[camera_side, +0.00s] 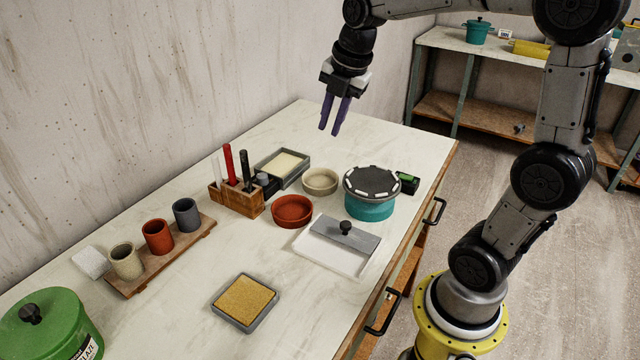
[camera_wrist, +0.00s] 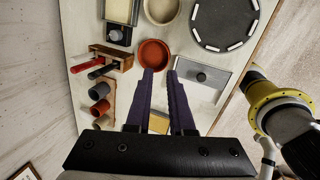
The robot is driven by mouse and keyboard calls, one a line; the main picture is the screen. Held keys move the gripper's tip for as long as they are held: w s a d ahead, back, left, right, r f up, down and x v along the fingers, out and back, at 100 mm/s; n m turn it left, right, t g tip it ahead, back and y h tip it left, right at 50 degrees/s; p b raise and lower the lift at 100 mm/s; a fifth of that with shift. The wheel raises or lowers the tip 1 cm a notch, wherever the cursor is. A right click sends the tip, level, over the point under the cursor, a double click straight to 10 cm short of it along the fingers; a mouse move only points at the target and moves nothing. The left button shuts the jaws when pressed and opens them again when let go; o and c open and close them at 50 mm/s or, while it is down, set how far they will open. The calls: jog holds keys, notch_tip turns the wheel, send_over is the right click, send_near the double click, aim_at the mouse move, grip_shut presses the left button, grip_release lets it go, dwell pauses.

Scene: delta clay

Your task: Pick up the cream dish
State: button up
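The cream dish (camera_side: 320,181) is a small round bowl on the white table, between the grey tray and the teal pot. It also shows at the top of the wrist view (camera_wrist: 161,11), partly cut off by the frame edge. My gripper (camera_side: 334,130) hangs well above the table, pointing down, with two purple fingers apart and nothing between them. In the wrist view the fingers (camera_wrist: 160,75) point toward the red dish (camera_wrist: 153,54), which sits just in front of the cream dish.
The red dish (camera_side: 292,211) and the teal pot with grey lid (camera_side: 370,204) stand close to the cream dish. A grey tray with a cream slab (camera_side: 303,172) and a wooden tool holder (camera_side: 238,198) are to the left. A white tray (camera_side: 317,255) lies in front.

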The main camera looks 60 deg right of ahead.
jog(key=w+d+f+g, duration=0.1)
jog(key=w+d+f, duration=0.2)
jog(key=d+f, duration=0.25)
jog(key=m+g, duration=0.1)
send_over(336, 183)
jog(key=s, duration=0.1)
notch_tip(336, 183, down, 10)
jog(key=shift+y, duration=0.3)
jog(key=shift+w+f, duration=0.15)
jog(key=shift+f, duration=0.9)
jog(key=shift+w+f, duration=0.2)
jog(key=shift+f, duration=0.85)
jog(key=shift+w+f, duration=0.15)
jog(key=shift+f, duration=0.9)
jog(key=shift+c, duration=0.2)
grip_shut()
